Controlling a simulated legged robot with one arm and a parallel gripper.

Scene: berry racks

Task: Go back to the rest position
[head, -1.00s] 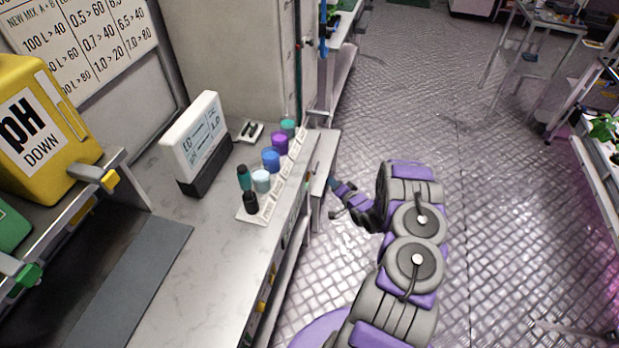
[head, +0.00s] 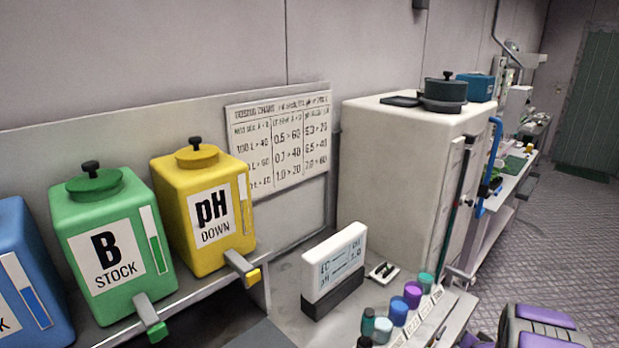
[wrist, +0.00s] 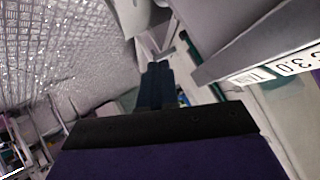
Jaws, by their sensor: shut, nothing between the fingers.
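My gripper (wrist: 157,77) shows in the wrist view with its dark fingers together and nothing between them. It points along the edge of a grey counter or shelf, with the metal plate floor to the left. In the head view only a purple and grey part of my arm shows at the bottom right; the gripper is out of that picture.
A bench holds an EC/pH meter (head: 334,270) and several small capped bottles (head: 398,312). A yellow pH DOWN tank (head: 203,212) and a green B STOCK tank (head: 106,248) stand at left. A white cabinet (head: 392,175) is behind. Floor (head: 565,225) at right is clear.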

